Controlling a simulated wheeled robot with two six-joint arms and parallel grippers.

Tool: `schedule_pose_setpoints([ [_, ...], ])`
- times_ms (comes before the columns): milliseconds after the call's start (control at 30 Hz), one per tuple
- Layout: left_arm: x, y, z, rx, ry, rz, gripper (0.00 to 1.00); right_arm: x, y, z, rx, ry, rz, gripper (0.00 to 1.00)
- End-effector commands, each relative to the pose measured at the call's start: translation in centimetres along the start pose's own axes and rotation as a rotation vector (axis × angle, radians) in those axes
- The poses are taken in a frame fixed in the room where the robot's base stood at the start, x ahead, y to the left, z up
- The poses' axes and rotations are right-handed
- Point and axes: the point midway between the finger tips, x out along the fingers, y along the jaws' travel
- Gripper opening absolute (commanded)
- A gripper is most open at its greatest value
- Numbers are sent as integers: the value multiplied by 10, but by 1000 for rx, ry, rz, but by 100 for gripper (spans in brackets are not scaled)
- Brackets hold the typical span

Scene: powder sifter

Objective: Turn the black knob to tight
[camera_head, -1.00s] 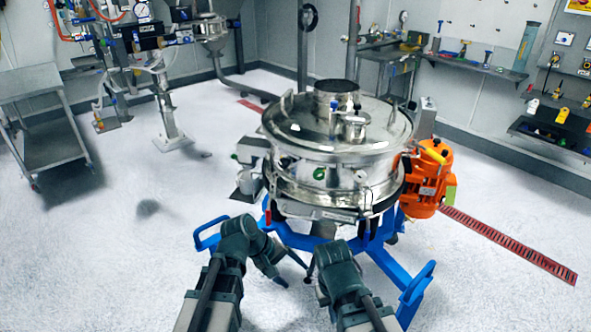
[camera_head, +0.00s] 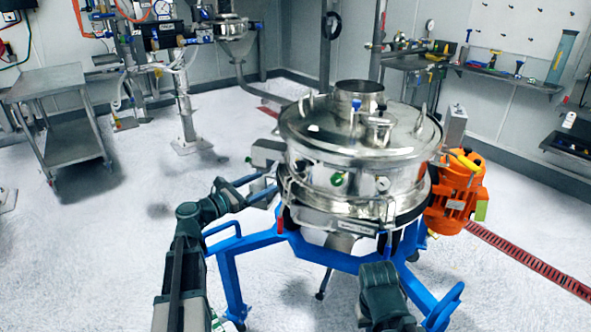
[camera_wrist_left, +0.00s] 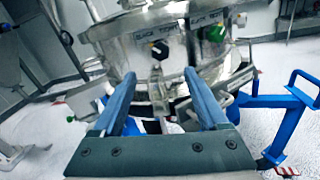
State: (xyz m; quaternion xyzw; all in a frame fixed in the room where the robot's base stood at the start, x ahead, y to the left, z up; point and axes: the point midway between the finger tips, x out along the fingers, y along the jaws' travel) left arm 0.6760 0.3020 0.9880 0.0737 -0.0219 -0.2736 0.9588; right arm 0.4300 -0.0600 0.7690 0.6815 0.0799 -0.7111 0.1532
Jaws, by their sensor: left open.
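The black knob (camera_wrist_left: 160,49) shows in the left wrist view on the steel side of the sifter, below a small label. I cannot make it out in the head view. A green knob (camera_wrist_left: 215,33) sits to its right under another label; it also shows in the head view (camera_head: 337,179). My left gripper (camera_head: 268,184) is open, reaching to the left side of the sifter (camera_head: 355,150). In the left wrist view its two blue fingers (camera_wrist_left: 158,76) point at the sifter, with the black knob between and beyond their tips, apart from them. My right gripper is not visible.
The sifter stands on a blue frame (camera_head: 262,241) whose handles stick out left and right. An orange motor (camera_head: 459,190) is on its right side. A grey cart (camera_head: 62,100) stands at the far left. The floor left of the sifter is free.

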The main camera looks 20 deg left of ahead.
Motion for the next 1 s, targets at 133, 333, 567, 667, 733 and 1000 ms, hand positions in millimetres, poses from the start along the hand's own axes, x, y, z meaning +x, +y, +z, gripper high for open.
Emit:
schedule_pose_setpoints([
  [133, 31, 1, 0, 1, 0, -4, 76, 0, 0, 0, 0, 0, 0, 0],
  [333, 73, 1, 0, 2, 1, -5, 76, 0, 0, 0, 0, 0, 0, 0],
  [567, 108, 0, -1, 3, 1, -3, 76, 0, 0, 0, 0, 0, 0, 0],
  [667, 118, 0, 0, 3, 1, -3, 76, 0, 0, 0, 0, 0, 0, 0],
  [733, 122, 0, 0, 3, 1, -3, 76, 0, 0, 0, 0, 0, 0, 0],
  [1000, 126, -1, 0, 3, 1, -2, 76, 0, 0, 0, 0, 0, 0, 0],
])
